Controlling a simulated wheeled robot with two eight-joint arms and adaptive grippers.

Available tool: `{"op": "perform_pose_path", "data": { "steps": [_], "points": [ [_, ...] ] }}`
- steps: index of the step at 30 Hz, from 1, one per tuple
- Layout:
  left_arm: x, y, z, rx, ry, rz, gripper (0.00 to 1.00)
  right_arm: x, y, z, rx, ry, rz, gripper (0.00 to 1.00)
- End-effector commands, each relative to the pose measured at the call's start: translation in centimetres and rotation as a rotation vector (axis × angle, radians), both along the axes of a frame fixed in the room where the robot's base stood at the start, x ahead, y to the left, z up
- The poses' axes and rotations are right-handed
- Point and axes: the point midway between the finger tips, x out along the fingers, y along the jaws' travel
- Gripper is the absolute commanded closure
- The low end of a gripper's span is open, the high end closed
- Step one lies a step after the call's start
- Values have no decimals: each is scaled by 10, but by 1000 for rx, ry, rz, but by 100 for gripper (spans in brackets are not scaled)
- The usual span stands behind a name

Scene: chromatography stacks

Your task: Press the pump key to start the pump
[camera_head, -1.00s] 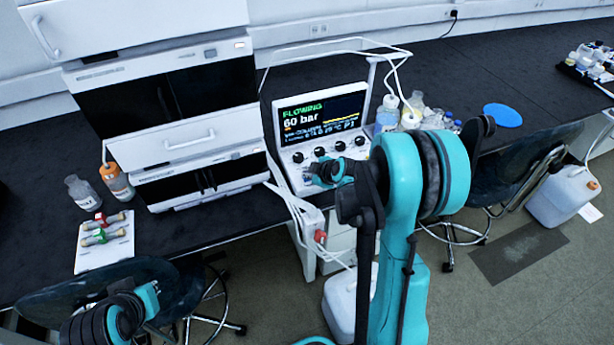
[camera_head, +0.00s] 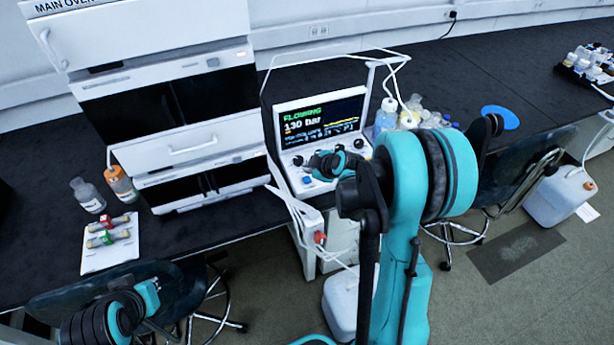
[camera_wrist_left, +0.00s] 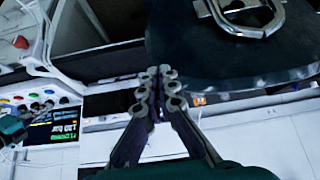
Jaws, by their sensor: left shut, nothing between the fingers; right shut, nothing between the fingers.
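The pump's control panel (camera_head: 320,120) stands on the bench right of the white oven stack. Its screen reads FLOWING and 130 bar, with a yellow trace. A row of keys and knobs lies below the screen, including a blue key (camera_head: 308,180). I cannot read which is the pump key. My right gripper (camera_head: 325,163) is shut and empty, over the row, hiding part of it; contact cannot be told. The panel also shows upside down in the left wrist view (camera_wrist_left: 52,130), with coloured keys. My left gripper (camera_wrist_left: 158,85) is shut and empty, away from the panel.
The oven stack (camera_head: 165,95) stands left of the panel. Bottles (camera_head: 119,184) and a white tray with vials (camera_head: 108,257) sit at its left. More bottles (camera_head: 386,118) and a blue disc (camera_head: 501,116) are to the right. Stools and white canisters (camera_head: 562,196) stand below the bench.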

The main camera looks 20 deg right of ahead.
Motion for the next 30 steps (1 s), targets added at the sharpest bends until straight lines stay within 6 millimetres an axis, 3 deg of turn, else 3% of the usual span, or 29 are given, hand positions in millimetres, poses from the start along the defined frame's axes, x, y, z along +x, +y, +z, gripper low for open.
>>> {"op": "perform_pose_path", "data": {
  "steps": [7, 30],
  "points": [
    [0, 0, 20, 0, 0, 0, 100, 0, 0, 26, 0, 0, 0, 100],
    [0, 0, 19, 0, 0, 0, 100, 0, 0, 25, 0, 0, 0, 100]
  ]
}}
